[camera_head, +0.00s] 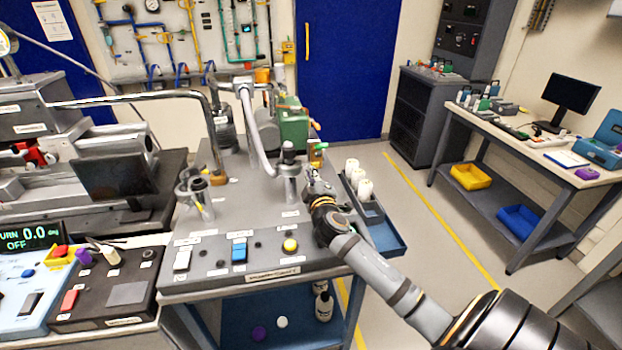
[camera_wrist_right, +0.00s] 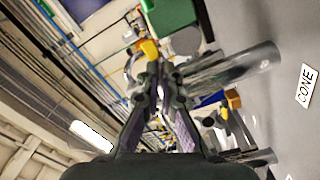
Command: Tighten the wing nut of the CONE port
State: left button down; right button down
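My right gripper (camera_head: 312,178) reaches in from the lower right, over the right side of the grey bench. In the right wrist view its two fingers (camera_wrist_right: 158,72) converge to a narrow gap. A small yellow piece (camera_wrist_right: 150,50), which may be the wing nut, shows just at or beyond the fingertips. I cannot tell whether they touch it. A yellow-orange piece (camera_head: 319,148) also shows just past the gripper in the head view. The CONE label (camera_wrist_right: 306,86) lies on the grey surface at the right of the wrist view. My left gripper is not in view.
The grey bench (camera_head: 215,268) carries metal posts, a curved pipe (camera_head: 255,135) and a green block (camera_head: 294,122) close to the gripper. The floor (camera_head: 425,215) to the right is clear.

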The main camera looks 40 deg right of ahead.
jog(key=shift+f+m+b, duration=0.3)
jog(key=shift+m, duration=0.4)
jog(key=c, duration=1.8)
grip_release()
jog(key=shift+s, duration=0.1)
jog(key=shift+c, duration=0.2)
jog(key=shift+r, duration=0.15)
jog(key=v, duration=1.2)
jog(key=shift+s, duration=0.1)
